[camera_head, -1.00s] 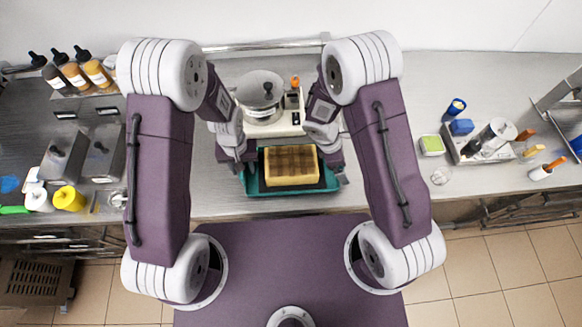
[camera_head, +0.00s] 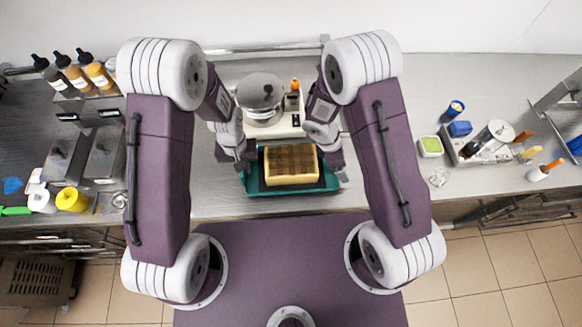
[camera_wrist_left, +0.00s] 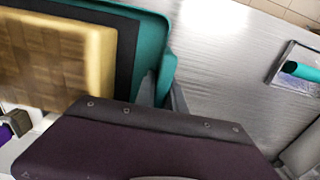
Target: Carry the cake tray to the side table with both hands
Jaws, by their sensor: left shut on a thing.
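The cake tray (camera_head: 292,192) is a teal tray with a dark inner surface, at the counter's front in the middle of the head view. A yellow, brown-topped rectangular cake (camera_head: 291,165) sits on it. My left gripper (camera_head: 243,170) is shut on the tray's left end. The left wrist view shows the tray's teal rim (camera_wrist_left: 153,48) and the cake (camera_wrist_left: 60,55) close to the gripper's purple body. My right gripper (camera_head: 341,178) is at the tray's right end; its fingers are too small to tell whether they are shut. The tray's height above the counter is unclear.
A white machine with a round metal lid (camera_head: 261,92) stands just behind the tray. Bottles (camera_head: 72,72), metal bins (camera_head: 103,155) and a yellow jar (camera_head: 72,198) crowd the left. A green-topped container (camera_head: 430,147) and a caddy (camera_head: 478,148) stand right.

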